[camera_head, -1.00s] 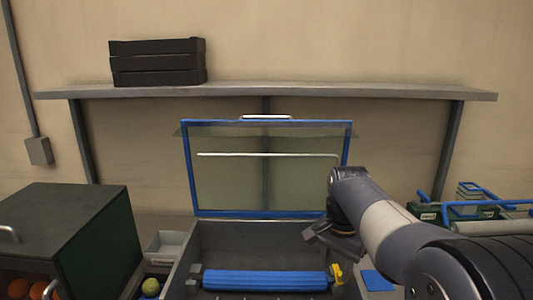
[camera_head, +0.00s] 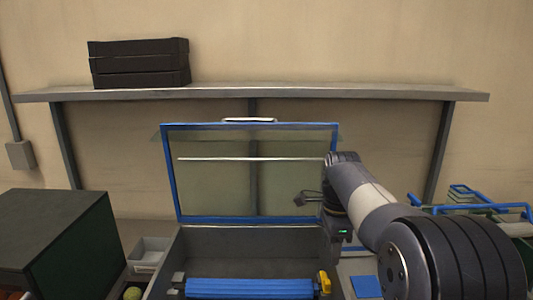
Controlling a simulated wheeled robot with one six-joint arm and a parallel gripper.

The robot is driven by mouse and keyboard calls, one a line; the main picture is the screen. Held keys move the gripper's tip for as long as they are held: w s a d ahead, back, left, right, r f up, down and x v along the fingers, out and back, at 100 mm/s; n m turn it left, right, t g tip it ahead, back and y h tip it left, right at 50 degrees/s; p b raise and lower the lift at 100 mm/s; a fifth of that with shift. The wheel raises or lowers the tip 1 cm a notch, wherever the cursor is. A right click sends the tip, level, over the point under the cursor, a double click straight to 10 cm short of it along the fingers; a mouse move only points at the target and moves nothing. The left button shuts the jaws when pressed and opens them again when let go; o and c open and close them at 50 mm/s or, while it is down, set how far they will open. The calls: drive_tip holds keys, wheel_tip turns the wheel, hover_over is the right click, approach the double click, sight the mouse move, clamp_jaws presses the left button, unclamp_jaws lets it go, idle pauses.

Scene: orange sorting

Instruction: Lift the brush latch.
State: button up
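A yellow latch (camera_head: 324,283) sits at the right end of the blue roller brush (camera_head: 250,288), inside the grey bin with a raised blue-framed clear lid. I cannot tell the latch's exact position, as it is small and near the bottom edge. My gripper (camera_head: 338,250) points down above and slightly right of the latch, apart from it in the picture. A small green light shows on its body. Its fingertips are too small and dark to tell whether they are open or shut. I see nothing held.
The raised clear lid (camera_head: 167,180) stands behind the bin (camera_head: 170,262), close to my arm. A dark cabinet (camera_head: 50,225) and a small grey tray (camera_head: 148,250) are at left. A blue square (camera_head: 366,287) lies at right. Blue-handled baskets (camera_head: 485,206) stand farther right.

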sight(327, 281)
drive_tip(key=shift+f, duration=2)
drive_tip(key=shift+w, duration=0.1)
